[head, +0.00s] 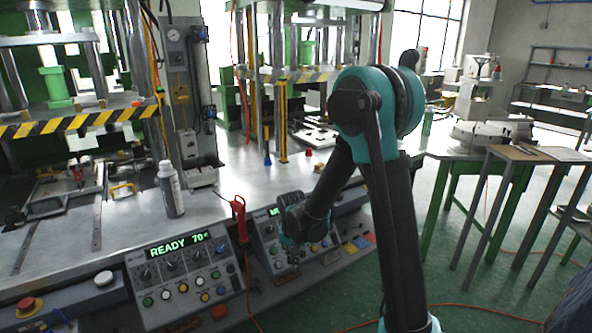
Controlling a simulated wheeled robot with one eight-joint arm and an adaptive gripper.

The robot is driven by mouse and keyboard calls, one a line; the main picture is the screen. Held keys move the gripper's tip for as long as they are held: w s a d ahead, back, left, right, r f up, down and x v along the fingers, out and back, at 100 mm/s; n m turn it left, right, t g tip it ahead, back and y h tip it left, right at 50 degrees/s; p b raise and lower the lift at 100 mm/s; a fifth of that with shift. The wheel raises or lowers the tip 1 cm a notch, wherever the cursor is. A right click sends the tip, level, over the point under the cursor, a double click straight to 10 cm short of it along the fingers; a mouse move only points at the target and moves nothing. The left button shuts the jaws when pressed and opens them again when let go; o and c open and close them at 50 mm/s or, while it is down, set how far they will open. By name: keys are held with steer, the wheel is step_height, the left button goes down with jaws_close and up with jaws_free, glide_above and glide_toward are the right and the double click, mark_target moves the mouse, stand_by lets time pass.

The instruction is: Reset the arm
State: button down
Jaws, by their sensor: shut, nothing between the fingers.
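My teal and black arm rises at the right of centre in the head view, bends at a high elbow and reaches down and left. My gripper (293,257) is at its lower end, small and dark, in front of the right-hand control panel. The fingers are hard to make out against the panel. They are shut with nothing between them.
The left control panel (188,275) reads "READY 70°". A grey spray bottle (171,189) and a red-handled tool (239,218) are near the metal bench's (110,225) front edge. Presses stand behind. A wooden table (533,154) is at right; green floor (465,275) is open.

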steer(key=s+d+r+t, duration=0.1)
steer(key=s+d+r, duration=0.2)
steer(key=d, duration=0.3)
steer(key=s+d+r, duration=0.3)
steer(key=s+d, duration=0.1)
steer(key=d, duration=0.2)
steer(key=s+d+n+t, duration=0.1)
steer(key=s+d, duration=0.8)
steer(key=s, duration=0.2)
steer(key=shift+d+r+t, duration=0.15)
steer(key=shift+r+t, duration=0.25)
steer(key=shift+r, duration=0.05)
steer(key=shift+w, duration=0.1)
stand_by(1.0)
